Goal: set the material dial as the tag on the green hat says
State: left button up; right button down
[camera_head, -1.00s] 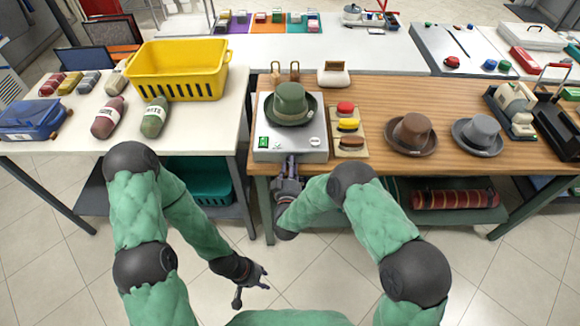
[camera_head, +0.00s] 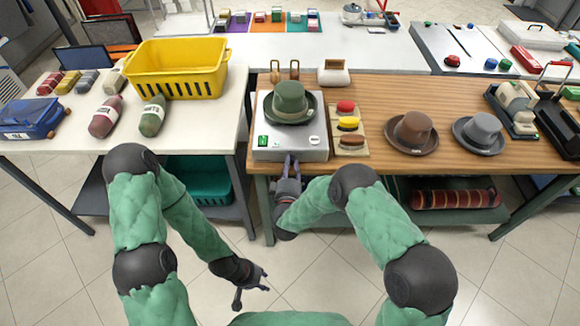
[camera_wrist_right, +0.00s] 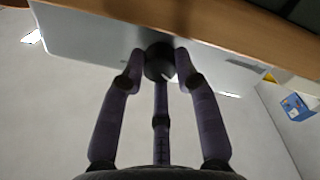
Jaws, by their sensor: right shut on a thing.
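The hat's tag cannot be made out. In the right wrist view, a round black dial (camera_wrist_right: 159,58) sticks out of the machine's grey face. My right gripper (camera_head: 291,162) is at the machine's front edge, its fingers shut around the dial. In the head view the dial is hidden. My left gripper (camera_head: 253,286) hangs low over the floor, empty, its fingers spread.
A board with red, yellow and brown pads (camera_head: 348,124) lies right of the machine. Brown (camera_head: 412,132) and grey (camera_head: 480,132) hats stand further right. The floor around my left gripper is clear.

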jog(key=shift+w+a+r, duration=0.15)
jog(key=shift+r, duration=0.1)
dwell(0.3)
jog(key=c, duration=0.9)
grip_release()
jog(key=shift+f, duration=0.1)
jog(key=shift+f, duration=0.1)
jog(key=s, duration=1.2)
jog(key=shift+a+f, duration=0.1)
jog(key=shift+a, duration=0.15)
jog(key=shift+f, duration=0.15)
